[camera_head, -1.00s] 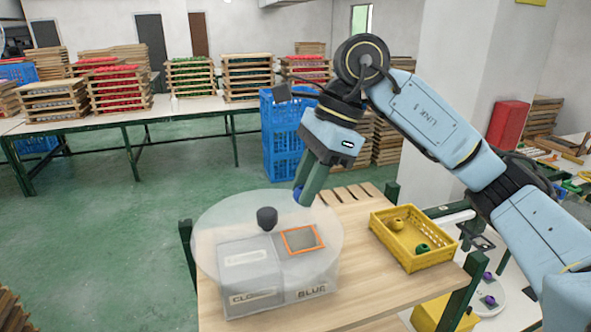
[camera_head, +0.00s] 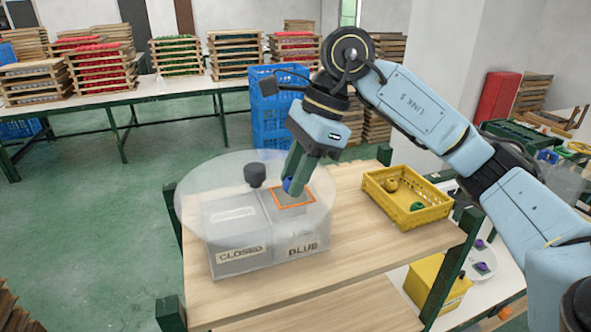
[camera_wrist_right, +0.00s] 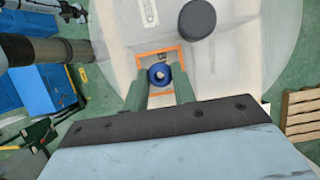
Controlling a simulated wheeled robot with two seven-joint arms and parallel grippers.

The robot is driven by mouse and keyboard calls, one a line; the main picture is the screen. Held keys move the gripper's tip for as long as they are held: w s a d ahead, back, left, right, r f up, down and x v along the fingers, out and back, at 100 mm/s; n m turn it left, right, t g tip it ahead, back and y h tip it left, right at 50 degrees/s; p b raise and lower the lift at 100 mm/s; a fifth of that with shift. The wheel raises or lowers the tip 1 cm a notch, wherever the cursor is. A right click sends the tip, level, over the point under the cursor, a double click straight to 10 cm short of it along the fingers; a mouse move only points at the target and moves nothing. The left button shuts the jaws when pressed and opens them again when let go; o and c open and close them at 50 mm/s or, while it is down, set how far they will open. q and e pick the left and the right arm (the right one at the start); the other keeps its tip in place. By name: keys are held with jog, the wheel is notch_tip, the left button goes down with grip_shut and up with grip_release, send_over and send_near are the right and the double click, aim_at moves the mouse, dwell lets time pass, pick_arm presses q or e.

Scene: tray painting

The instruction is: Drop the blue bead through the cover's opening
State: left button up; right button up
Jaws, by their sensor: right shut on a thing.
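The blue bead (camera_wrist_right: 158,74) is between the fingertips of my right gripper (camera_wrist_right: 160,84), which is shut on it. In the head view the right gripper (camera_head: 293,185) points down and the bead (camera_head: 287,185) shows at its tips. A clear round cover (camera_head: 200,188) with a dark knob (camera_head: 255,175) lies over a grey box (camera_head: 240,262) labelled CLOSED and BLUE. The orange-edged opening (camera_head: 308,204) is above the BLUE side. The bead appears over this opening in both views; its exact height above it is hard to tell. My left gripper is not in view.
A yellow basket (camera_head: 410,215) with a yellow bead (camera_head: 390,184) and a green bead (camera_head: 416,206) stands right of the box on the wooden table (camera_head: 350,262). Blue crates (camera_head: 280,115) stand behind. Bare table lies between box and basket.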

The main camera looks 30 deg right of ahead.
jog(key=o, duration=1)
jog(key=shift+r, duration=0.15)
jog(key=v, duration=1.3)
jog(key=shift+r, duration=0.1)
